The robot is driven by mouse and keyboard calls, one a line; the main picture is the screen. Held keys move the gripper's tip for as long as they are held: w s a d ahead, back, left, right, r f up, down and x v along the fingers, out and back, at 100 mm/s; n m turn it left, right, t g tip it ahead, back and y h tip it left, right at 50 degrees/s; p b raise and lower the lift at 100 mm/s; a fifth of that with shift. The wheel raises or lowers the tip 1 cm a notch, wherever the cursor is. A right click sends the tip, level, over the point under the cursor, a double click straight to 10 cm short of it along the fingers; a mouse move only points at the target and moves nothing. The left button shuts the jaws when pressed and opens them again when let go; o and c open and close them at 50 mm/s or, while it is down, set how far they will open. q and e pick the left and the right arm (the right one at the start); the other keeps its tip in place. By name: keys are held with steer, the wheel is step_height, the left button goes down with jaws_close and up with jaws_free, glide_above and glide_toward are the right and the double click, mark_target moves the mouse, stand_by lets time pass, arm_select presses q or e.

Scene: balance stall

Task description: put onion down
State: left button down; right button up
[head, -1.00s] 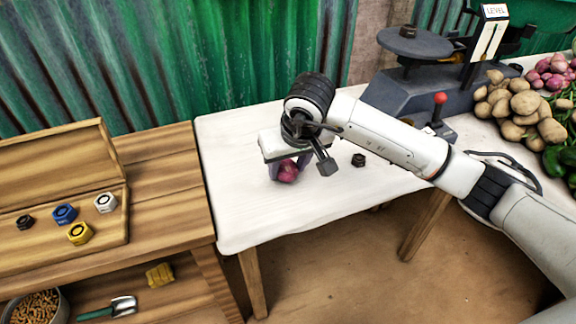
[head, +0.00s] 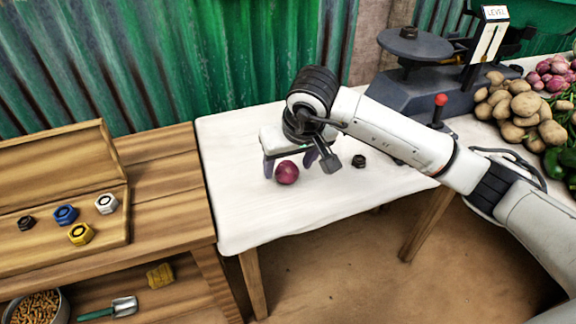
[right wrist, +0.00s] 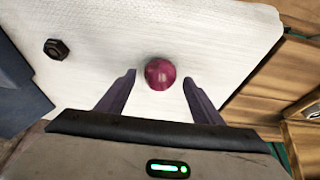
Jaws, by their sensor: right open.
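A red-purple onion (head: 287,172) rests on the white-topped table (head: 240,215). It also shows in the right wrist view (right wrist: 160,74), just beyond and between the fingertips, touching neither finger there. My right gripper (head: 290,168) is open above and behind the onion, with its fingers spread to either side. In the right wrist view the same gripper (right wrist: 159,76) holds nothing. My left gripper is not in view.
A black hex weight (head: 359,160) lies right of the onion. A balance scale (head: 415,85) stands at the back right, near piled potatoes (head: 520,105) and onions. A wooden bench (head: 165,170) at left holds several hex weights in a tray.

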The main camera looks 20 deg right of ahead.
steer(key=v, duration=1)
steer(key=shift+r+p, duration=0.2)
steer(key=shift+p, duration=0.2)
steer(key=shift+a+f, duration=0.1)
